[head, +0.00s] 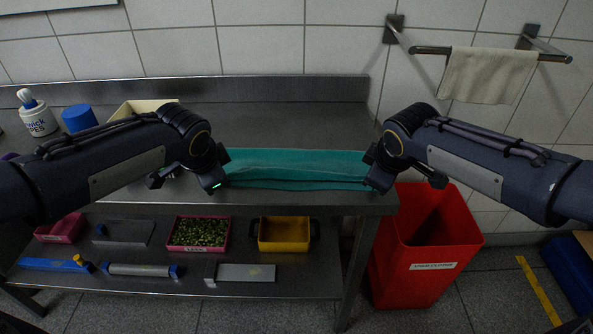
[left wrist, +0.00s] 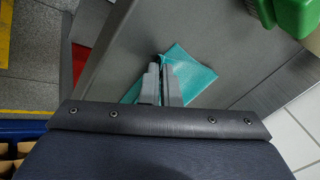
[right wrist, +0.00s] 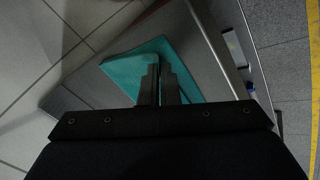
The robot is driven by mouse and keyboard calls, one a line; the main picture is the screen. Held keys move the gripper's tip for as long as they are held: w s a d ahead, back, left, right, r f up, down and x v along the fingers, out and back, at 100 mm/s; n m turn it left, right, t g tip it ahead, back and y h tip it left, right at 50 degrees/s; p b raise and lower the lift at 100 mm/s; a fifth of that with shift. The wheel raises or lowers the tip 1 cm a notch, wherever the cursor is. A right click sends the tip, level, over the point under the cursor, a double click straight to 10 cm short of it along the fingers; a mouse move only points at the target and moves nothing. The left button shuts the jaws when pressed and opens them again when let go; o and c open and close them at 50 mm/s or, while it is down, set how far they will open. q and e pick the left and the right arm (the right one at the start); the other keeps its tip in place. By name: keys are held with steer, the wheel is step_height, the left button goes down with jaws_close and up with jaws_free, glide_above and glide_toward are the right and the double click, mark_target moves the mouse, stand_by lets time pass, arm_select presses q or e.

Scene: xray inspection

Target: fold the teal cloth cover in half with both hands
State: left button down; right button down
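The teal cloth cover (head: 295,165) lies as a wide strip along the front of the steel table, with a darker band along its front edge. My left gripper (head: 222,182) is at its left front corner and my right gripper (head: 372,182) at its right front corner. In the left wrist view, the fingers (left wrist: 160,83) are close together with the cloth (left wrist: 195,75) at their tips. In the right wrist view, the fingers (right wrist: 161,83) are also close together over the cloth (right wrist: 122,70). The pinched edges are partly hidden by the fingers.
The steel table (head: 290,120) is clear behind the cloth. A white bottle (head: 38,118), blue cup (head: 79,118) and beige box (head: 140,108) stand at the left. A red bin (head: 425,250) stands right of the table. Trays and tools lie on the lower shelf (head: 130,285).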

arm_select(q)
steer(key=c, duration=2.1)
jaws_free()
arm_select(e)
steer(key=c, duration=2.1)
jaws_free()
arm_select(q)
steer(key=o, duration=0.8)
arm_select(e)
steer(key=o, duration=0.8)
